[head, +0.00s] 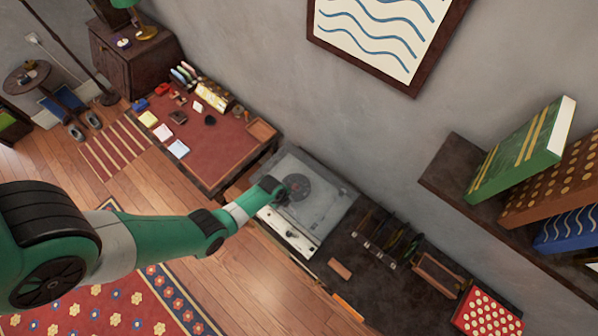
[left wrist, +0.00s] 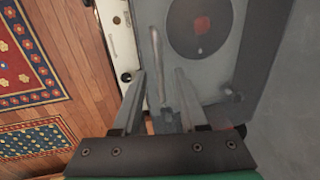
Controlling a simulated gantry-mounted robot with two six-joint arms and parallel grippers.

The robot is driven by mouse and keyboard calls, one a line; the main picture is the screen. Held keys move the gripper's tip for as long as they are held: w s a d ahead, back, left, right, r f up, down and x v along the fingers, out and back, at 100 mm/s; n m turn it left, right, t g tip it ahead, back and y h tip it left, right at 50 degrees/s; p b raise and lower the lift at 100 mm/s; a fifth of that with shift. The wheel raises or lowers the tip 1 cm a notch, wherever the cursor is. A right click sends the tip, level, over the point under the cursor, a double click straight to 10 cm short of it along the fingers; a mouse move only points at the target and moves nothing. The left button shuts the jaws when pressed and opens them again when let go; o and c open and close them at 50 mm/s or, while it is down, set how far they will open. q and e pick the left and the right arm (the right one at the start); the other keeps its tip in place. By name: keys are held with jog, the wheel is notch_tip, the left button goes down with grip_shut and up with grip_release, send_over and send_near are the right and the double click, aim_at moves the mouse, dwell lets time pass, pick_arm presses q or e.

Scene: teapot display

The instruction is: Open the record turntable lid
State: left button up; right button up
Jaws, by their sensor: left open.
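The record turntable (head: 300,241) stands on a dark cabinet against the wall. Its grey see-through lid (head: 325,183) appears to lie flat over the deck, with a dark record showing beneath. In the left wrist view the turntable's pale front strip (left wrist: 118,38) lies left of the lid (left wrist: 218,75), and the record with a red label is beyond my fingers. My left gripper (left wrist: 160,88) is open and empty above the turntable, its fingers either side of the tonearm area. I cannot tell whether it touches the lid. My right gripper is in neither view.
Right of the turntable are a rack of records (head: 388,238), a small brown block (head: 340,268) and a red dotted box (head: 487,312). A shelf with books (head: 522,150) juts out at right. A red-topped desk (head: 205,150) stands to the left.

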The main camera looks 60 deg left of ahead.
pick_arm(q)
jog(key=shift+c, duration=0.3)
grip_shut()
dwell(1.3)
